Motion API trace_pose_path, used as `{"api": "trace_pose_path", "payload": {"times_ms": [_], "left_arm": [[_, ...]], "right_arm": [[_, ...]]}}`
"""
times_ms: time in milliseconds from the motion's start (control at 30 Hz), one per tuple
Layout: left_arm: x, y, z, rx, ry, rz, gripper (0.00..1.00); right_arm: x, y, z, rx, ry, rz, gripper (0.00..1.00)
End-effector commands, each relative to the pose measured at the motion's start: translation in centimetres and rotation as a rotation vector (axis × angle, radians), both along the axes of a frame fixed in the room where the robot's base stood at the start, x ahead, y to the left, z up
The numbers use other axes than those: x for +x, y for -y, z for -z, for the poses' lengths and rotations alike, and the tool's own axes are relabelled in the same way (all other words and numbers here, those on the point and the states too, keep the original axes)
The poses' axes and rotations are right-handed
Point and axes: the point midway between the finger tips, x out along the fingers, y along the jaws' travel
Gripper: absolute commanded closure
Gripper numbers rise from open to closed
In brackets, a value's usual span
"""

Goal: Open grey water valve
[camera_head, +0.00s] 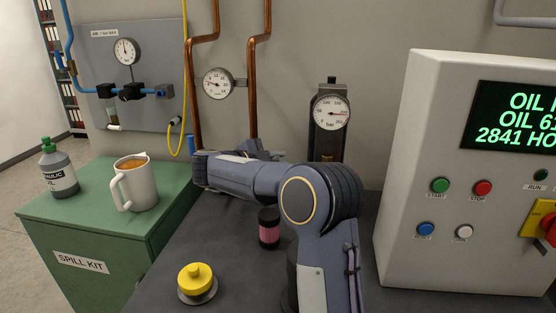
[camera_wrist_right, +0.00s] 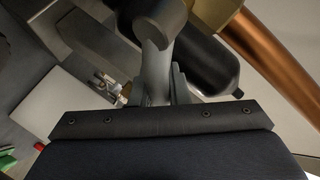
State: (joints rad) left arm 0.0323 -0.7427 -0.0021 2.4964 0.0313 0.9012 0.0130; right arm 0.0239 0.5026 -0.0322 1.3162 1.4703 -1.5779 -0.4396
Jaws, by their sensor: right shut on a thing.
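My right gripper (camera_head: 262,151) is at the copper pipes by the back wall, partly hidden behind my own forearm. In the right wrist view its fingers (camera_wrist_right: 160,62) are closed on a grey rounded piece (camera_wrist_right: 160,22), which looks like the handle of the grey water valve. A black cylindrical part (camera_wrist_right: 205,65) and a bit of brass (camera_wrist_right: 222,10) sit just beside it, near the copper pipe (camera_wrist_right: 275,55). In the head view the valve is hidden by my arm, so its turn angle cannot be told. My left gripper is not in view.
A grey control cabinet (camera_head: 405,200) stands at right. A green spill-kit box (camera_head: 110,235) at left carries a mug (camera_head: 139,185) and a bottle (camera_head: 58,170). A yellow knob (camera_head: 195,278) and a pink-black cylinder (camera_head: 268,230) are on the dark bench (camera_head: 225,250).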

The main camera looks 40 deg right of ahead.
Motion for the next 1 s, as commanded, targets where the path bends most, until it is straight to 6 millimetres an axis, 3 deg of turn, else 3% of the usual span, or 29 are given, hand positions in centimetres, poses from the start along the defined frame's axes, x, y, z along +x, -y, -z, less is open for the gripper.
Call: {"api": "trace_pose_path", "payload": {"times_ms": [500,1000], "left_arm": [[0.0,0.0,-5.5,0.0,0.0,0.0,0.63],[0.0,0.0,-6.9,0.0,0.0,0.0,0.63]], "right_arm": [[1.1,-0.9,-2.5,-0.211,-0.269,-0.002,1.0],[2.0,-1.6,-3.4,-0.358,-0.45,0.0,1.0]]}}
